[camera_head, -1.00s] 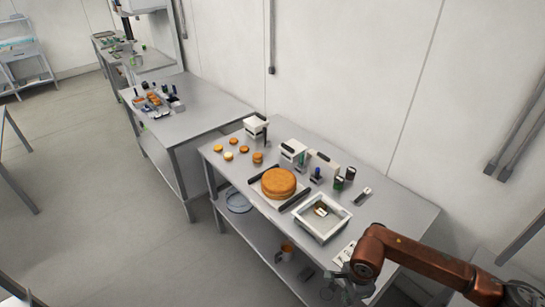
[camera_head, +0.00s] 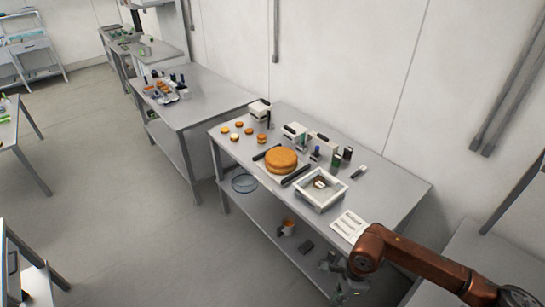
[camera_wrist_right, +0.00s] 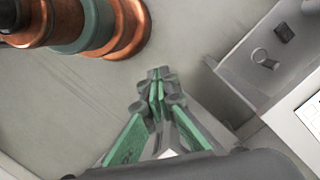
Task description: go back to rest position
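My right arm comes in from the lower right, and its right gripper (camera_head: 343,288) hangs in front of the near right edge of the steel table (camera_head: 400,190). In the right wrist view the gripper (camera_wrist_right: 157,75) has its green-padded fingers together at the tips, with nothing between them. A large orange-brown round (camera_head: 281,158) lies on a board on the table. Several small rounds (camera_head: 238,124) lie at the table's left end. My left gripper is not in view.
A white square tray (camera_head: 336,200) and a printed sheet (camera_head: 349,224) lie on the table. White boxes (camera_head: 294,131) stand at the back. An orange mug (camera_head: 288,224) and a wire bowl (camera_head: 243,191) sit on the lower shelf. Open floor (camera_head: 130,220) lies to the left.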

